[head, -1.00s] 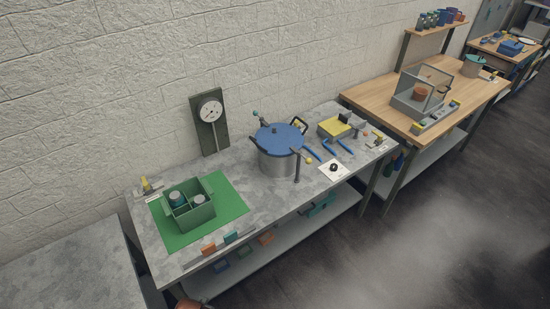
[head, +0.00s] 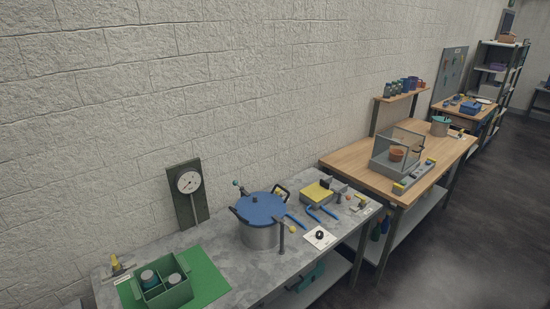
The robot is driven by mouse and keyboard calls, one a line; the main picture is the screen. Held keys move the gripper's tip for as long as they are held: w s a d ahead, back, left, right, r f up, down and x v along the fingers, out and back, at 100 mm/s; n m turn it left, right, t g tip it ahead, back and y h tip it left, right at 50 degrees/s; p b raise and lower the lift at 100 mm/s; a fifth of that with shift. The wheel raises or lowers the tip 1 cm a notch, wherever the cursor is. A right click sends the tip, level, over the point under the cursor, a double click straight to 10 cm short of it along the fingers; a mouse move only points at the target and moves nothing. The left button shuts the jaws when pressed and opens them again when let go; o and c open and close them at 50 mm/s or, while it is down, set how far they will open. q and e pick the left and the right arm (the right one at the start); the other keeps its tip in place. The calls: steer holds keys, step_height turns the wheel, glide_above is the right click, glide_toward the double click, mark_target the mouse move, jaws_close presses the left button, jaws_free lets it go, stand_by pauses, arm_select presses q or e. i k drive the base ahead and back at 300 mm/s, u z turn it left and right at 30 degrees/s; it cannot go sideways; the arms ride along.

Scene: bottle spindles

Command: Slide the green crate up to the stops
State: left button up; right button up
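The green crate (head: 168,291) stands on a green mat (head: 208,277) at the left end of the grey worktop, at the bottom left of the head view. It has compartments, and at least two round grey-topped items stand in them. A small yellow and grey fitting (head: 117,266) sits at the worktop's back left, behind the crate and apart from it; I cannot tell whether it is one of the stops. The worktop's front left edge is cut off by the frame. Neither of my grippers shows.
A pot with a blue lid (head: 262,208) stands right of the mat. A dial gauge (head: 189,182) is against the wall behind. Blue-handled tools (head: 322,214) and a yellow-topped box (head: 316,194) lie further right. A wooden bench (head: 352,161) with a clear-sided box (head: 398,152) follows.

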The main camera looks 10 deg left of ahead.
mark_target(160, 297)
steer(key=u, duration=1.35)
steer(key=k, duration=0.2)
steer(key=u, duration=0.1)
